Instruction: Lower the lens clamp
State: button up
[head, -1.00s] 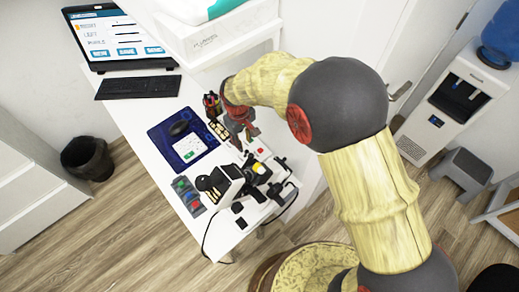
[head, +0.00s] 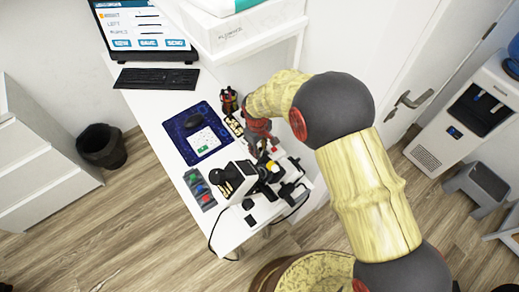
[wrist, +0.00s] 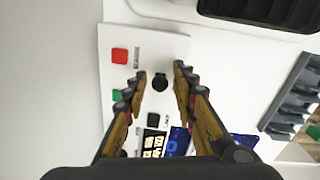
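A black and white optical device (head: 235,176) stands near the front end of the white table. Its white panel (wrist: 118,35) fills the middle of the wrist view, with a red button (wrist: 119,56), a green button (wrist: 117,95), a small black square and a round black knob (wrist: 160,82). I cannot tell for sure which part is the lens clamp. My gripper (wrist: 160,72) is open, one finger on each side of the knob, with gaps showing between. In the head view my gripper (head: 262,142) is over the device's back part, which it partly hides.
A blue mat (head: 197,152) with a mouse lies left of my gripper. A cup of pens (head: 229,101) stands just behind it. A grey tray with coloured pieces (head: 199,188) lies left of the device.

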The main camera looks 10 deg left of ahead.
grip_shut()
dwell(0.4)
jog(key=shift+s+d+f+t+y+b, duration=0.1)
jog(key=shift+s+d+t+y+b, duration=0.15)
jog(key=shift+t+y+b, duration=0.25)
jog(key=shift+s+d+f+t+y+b, duration=0.15)
jog(key=shift+d+t+y+b, duration=0.1)
jog(key=shift+t+y, duration=0.25)
grip_release()
jog(key=shift+r, duration=0.1)
